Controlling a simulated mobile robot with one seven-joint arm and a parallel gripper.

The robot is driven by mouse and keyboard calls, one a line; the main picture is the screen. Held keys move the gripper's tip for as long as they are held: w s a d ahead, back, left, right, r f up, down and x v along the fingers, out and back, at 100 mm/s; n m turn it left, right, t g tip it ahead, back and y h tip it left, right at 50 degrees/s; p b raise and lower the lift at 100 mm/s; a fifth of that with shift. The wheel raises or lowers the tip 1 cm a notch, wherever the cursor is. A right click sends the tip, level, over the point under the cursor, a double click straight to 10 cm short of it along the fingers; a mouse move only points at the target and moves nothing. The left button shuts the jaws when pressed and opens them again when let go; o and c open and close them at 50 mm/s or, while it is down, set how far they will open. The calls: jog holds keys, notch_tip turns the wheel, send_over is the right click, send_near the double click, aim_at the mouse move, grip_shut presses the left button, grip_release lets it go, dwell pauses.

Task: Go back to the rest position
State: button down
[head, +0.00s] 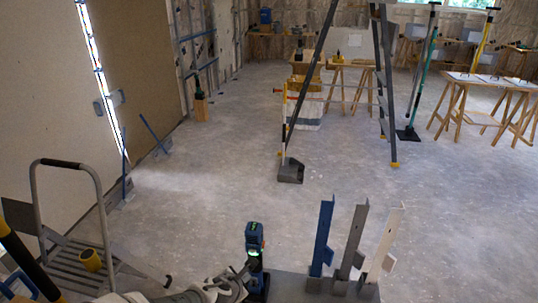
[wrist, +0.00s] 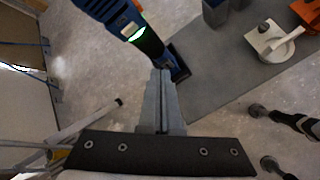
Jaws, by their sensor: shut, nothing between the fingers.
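My gripper (wrist: 161,80) shows in the wrist view with its two grey fingers together and nothing between them. It is above the floor, near the edge of a grey board. A blue tool with a green light (wrist: 125,22) stands just beyond the fingertips, its dark foot on the board. I cannot tell whether the fingers touch it. The same tool (head: 255,245) stands upright at the bottom middle of the head view.
In the head view, blue (head: 323,238), grey (head: 352,242) and cream (head: 386,242) uprights stand right of the tool. A step ladder (head: 82,262) is at left. A white pan-like thing (wrist: 272,42) lies on the grey board (wrist: 225,65).

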jog(key=s+d+r+m+g+y, duration=0.2)
jog(key=s+d+r+m+g, duration=0.15)
jog(key=d+r+m, duration=0.5)
jog(key=s+d+r+m+g+y, duration=0.2)
jog(key=s+d+r+m, duration=0.25)
jog(key=r+m, duration=0.75)
jog(key=s+d+r+m+t+h, duration=0.1)
jog(key=s+d+r+m, duration=0.1)
jog(key=s+d+r, duration=0.3)
jog(key=s+d+r+m+t, duration=0.1)
jog(key=s+d+r+m, duration=0.2)
jog(key=r, duration=0.6)
jog(key=s+d, duration=0.2)
jog(key=s, duration=0.1)
jog(key=shift+r+h, duration=0.15)
jog(key=shift+h, duration=0.25)
